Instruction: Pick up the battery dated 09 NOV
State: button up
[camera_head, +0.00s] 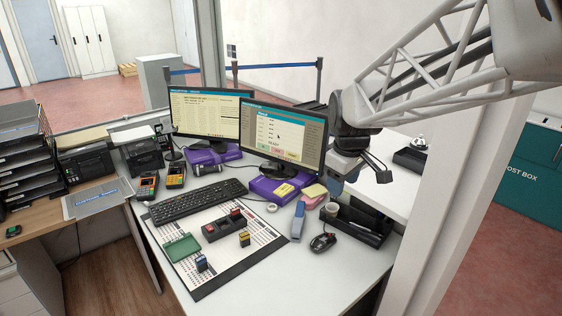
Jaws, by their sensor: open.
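A small blue block-shaped item (202,263) stands upright at the front of the desk mat, and a small yellow and dark one (244,239) stands to its right. They look like batteries. A dark holder with red parts (212,232) lies behind them, with what may be another battery at its back right end. No date is legible at this size, so I cannot tell which is 09 NOV. My gripper (370,172) is open and empty, raised right of the monitors and well away from these items.
A green tray (181,248) lies on the printed desk mat (210,286). A keyboard (196,201) is behind it. A stapler-like item (298,221), mouse (322,242) and black organiser (358,228) stand right. Two monitors (285,135) rise behind. The front right counter is clear.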

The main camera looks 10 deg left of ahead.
jog(key=w+a+f+n, duration=0.4)
jog(key=w+a, duration=0.3)
jog(key=w, duration=0.2)
jog(key=n+g, duration=0.2)
jog(key=n, duration=1)
send_over(235, 209)
jog(key=f, duration=2.4)
jog(key=shift+s+d, duration=0.1)
jog(key=shift+d, duration=0.3)
jog(key=shift+a+f+n, duration=0.3)
jog(key=shift+a+f, duration=0.1)
jog(key=shift+a, duration=0.05)
jog(key=shift+f, duration=1.3)
jog(key=shift+f, duration=2.6)
